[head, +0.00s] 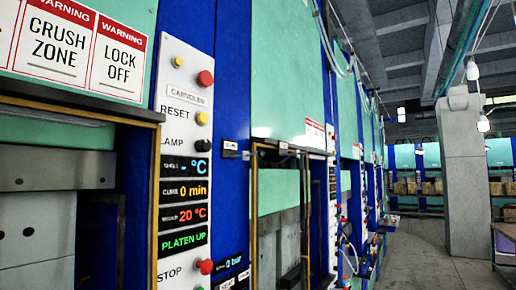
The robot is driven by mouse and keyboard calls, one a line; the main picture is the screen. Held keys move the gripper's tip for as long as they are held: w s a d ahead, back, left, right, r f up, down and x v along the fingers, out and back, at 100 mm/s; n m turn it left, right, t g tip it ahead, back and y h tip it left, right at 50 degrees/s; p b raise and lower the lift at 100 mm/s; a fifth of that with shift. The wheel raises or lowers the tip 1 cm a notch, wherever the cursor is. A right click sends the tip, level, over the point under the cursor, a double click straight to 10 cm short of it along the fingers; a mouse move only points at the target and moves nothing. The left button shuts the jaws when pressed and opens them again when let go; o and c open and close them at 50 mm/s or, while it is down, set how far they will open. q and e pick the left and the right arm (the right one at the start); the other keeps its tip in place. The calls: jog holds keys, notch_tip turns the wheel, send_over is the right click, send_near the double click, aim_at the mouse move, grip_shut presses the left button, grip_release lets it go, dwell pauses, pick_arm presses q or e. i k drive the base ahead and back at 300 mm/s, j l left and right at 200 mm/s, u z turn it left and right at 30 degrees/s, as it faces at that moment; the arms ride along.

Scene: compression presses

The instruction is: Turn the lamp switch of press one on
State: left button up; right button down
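In the head view, a tall white control panel (172,100) stands close on the left, on the front of the nearest green and blue press (225,80). The label LAMP is on it, below RESET, with a small black switch (207,145) to its right. The switch is seen at an angle and too small to tell its position. Whether this press is press one cannot be read here. Neither of my grippers is in view.
Around the switch are a yellow reset button (202,118), a red button (205,78) above, displays (184,190) below and a red stop button (205,267). A press opening with a brown frame (80,108) lies left. More presses recede right; the grey floor (430,260) there is clear.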

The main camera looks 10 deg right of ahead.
aim_at(202, 146)
jog(key=i+l+z, duration=0.15)
jog(key=i+z, duration=0.6)
jog(key=k+l, duration=0.05)
jog(key=k, duration=0.05)
